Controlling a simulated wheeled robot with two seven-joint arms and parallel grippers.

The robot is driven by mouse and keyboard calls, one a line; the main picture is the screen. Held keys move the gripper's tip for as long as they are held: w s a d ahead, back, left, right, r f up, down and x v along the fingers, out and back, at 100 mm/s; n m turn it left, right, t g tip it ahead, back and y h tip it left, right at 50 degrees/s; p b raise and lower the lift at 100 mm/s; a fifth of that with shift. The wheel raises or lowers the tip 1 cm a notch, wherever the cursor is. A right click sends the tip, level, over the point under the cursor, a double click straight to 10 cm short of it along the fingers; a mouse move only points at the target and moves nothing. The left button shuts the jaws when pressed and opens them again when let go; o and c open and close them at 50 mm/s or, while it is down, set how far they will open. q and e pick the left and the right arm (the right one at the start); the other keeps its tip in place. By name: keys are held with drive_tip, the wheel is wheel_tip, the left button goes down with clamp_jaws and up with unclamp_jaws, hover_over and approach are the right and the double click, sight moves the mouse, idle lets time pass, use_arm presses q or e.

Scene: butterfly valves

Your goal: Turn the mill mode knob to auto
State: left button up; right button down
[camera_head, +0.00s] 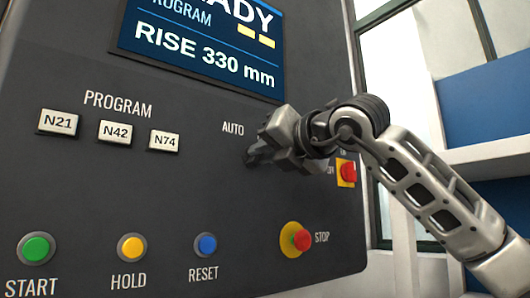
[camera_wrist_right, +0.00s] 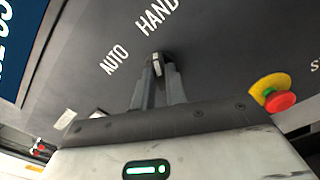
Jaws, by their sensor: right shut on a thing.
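The mill mode knob (camera_wrist_right: 156,60) is a small dark knob with a pale mark on the dark panel, below the printed words AUTO and HAND in the right wrist view. Its pointing direction is hard to tell. My right gripper (camera_wrist_right: 158,84) is shut on the knob, one finger on each side. In the head view my right gripper (camera_head: 262,152) reaches the panel from the right, just below the word AUTO, and hides most of the knob and the word HAND. My left gripper is not in view.
The panel (camera_head: 90,185) carries a screen (camera_head: 205,50), white program buttons (camera_head: 115,131), a green START button (camera_head: 36,248), a yellow HOLD button (camera_head: 131,247) and a blue RESET button (camera_head: 206,245). A red STOP button (camera_head: 301,240) sits below my gripper. A red switch (camera_head: 347,173) is partly behind my arm.

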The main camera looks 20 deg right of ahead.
drive_tip(key=shift+n, duration=5.8)
drive_tip(key=c, duration=1.4)
unclamp_jaws()
drive_tip(key=shift+c, duration=0.2)
drive_tip(key=shift+s, duration=0.1)
